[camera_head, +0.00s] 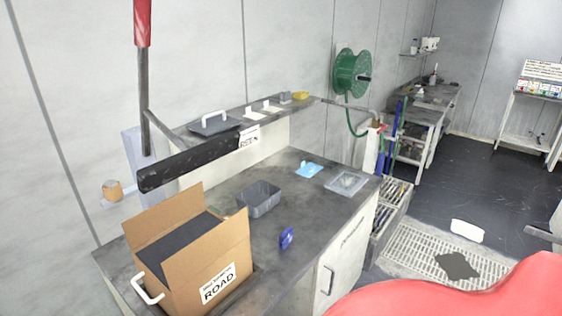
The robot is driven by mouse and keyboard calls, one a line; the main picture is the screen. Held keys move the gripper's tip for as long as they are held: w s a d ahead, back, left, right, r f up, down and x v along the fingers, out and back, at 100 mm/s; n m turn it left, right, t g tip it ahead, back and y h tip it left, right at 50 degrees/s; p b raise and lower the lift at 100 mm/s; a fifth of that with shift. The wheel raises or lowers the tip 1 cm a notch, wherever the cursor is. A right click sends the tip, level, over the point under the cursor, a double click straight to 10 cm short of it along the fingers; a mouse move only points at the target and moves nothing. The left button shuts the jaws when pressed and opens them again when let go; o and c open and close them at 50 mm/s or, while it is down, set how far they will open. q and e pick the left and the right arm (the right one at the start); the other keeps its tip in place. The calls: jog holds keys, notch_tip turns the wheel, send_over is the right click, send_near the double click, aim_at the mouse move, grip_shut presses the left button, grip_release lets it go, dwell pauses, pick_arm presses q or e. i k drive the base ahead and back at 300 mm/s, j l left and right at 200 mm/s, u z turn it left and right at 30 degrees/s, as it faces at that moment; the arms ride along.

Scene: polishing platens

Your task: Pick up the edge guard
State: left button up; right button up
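A long black strip (190,163), which looks like the edge guard, runs along the front of the raised back shelf (305,103). Its left end juts out past the shelf over the bench, behind the cardboard box. I cannot tell whether it is fixed or lies loose. Neither of my grippers can be made out in the head view.
An open cardboard box (215,262) marked ROAD stands at the bench's near left. A grey tray (260,201), a blue item (287,238) and a clear case (346,183) lie on the bench (325,222). A red-handled rod (142,22) hangs at upper left.

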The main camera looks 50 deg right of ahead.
aim_at(283, 240)
jog(key=z, duration=1.6)
jog(key=u, duration=1.95)
jog(key=z, duration=1.95)
jog(key=i+l+u, duration=0.15)
jog(key=l+u, duration=0.3)
jog(key=l, duration=0.55)
jog(key=l+u, duration=0.4)
jog(key=l, duration=0.65)
